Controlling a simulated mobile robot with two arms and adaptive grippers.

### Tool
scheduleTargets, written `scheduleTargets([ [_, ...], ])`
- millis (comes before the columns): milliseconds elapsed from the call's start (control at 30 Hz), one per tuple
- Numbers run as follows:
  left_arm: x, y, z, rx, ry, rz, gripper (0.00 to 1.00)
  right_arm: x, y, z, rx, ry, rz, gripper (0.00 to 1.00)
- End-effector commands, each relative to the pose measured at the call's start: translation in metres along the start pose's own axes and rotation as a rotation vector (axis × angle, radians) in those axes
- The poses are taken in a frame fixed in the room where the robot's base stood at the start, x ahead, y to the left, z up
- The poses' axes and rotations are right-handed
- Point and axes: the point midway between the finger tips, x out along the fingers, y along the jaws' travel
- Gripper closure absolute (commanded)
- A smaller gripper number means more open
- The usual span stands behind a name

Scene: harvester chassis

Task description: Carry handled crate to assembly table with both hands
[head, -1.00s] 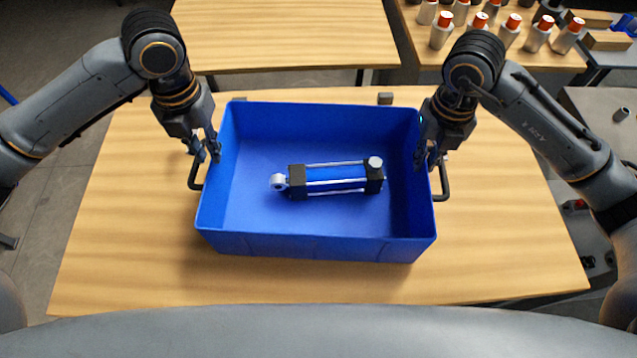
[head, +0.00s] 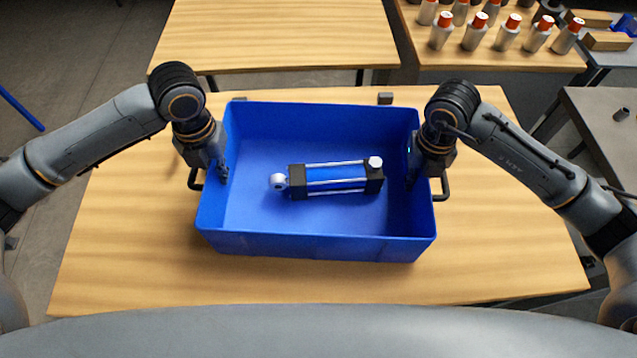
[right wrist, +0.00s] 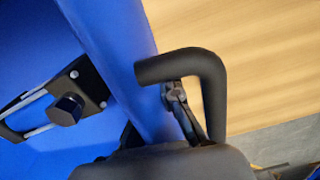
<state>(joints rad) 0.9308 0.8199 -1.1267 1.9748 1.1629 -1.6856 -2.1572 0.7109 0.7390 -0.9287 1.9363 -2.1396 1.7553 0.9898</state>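A blue crate (head: 317,248) stands upright on a wooden table (head: 130,250), with a dark handle on its left side (head: 194,180) and one on its right (head: 443,188). The right handle (right wrist: 214,85) also shows in the right wrist view. My left gripper (head: 219,172) is down at the left wall, one finger showing inside the crate. My right gripper (head: 411,178) is at the right wall with a finger inside. In the right wrist view another finger (right wrist: 176,97) is outside, between wall and handle. Whether either gripper clamps the wall is unclear.
A cylinder part (head: 330,178) with black end blocks lies in the crate. A second wooden table (head: 275,35) is behind. The table front is clear.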

Motion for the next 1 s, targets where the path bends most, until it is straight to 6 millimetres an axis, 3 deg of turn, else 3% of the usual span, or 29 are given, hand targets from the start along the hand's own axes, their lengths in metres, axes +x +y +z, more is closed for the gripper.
scheduleTargets([
  [567,-0.005,0.0,0.001,0.0,-0.005,-0.001,1.0,-0.006,0.0,0.002,0.001,-0.006,0.002,1.0],
  [1000,-0.034,0.0,0.001,0.0,-0.005,-0.001,1.0,-0.035,0.0,0.002,0.001,-0.006,0.002,1.0],
])
